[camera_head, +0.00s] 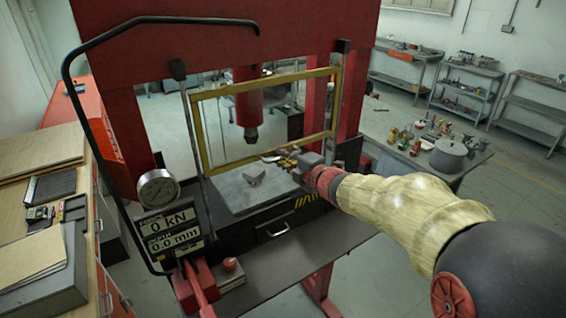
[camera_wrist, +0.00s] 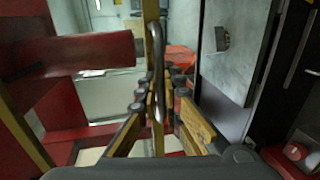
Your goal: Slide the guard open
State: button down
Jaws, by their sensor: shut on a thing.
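The guard (camera_head: 203,132) is a clear panel in a yellow frame, standing across the front of the red press. Its lower bar runs just above the press bed (camera_head: 232,193). In the wrist view, which is turned sideways, the yellow bar (camera_wrist: 149,22) runs upright, with a grey metal handle (camera_wrist: 157,70) along it. My gripper (camera_head: 273,155) is at the lower bar, right of its middle. In the wrist view, the fingers of my gripper (camera_wrist: 157,100) are closed around the handle. In the head view the handle is mostly hidden by the fingers.
The red ram (camera_head: 249,103) hangs behind the guard above a small grey block (camera_head: 254,175). A force readout (camera_head: 170,228), gauge (camera_head: 158,188) and bent black rail (camera_head: 84,125) stand at left. A table with a pot (camera_head: 448,155) is at right.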

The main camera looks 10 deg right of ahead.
jog(key=shift+r, duration=0.1)
jog(key=c, duration=2)
grip_release()
jog(key=shift+c, duration=0.2)
jog(key=v, duration=1.2)
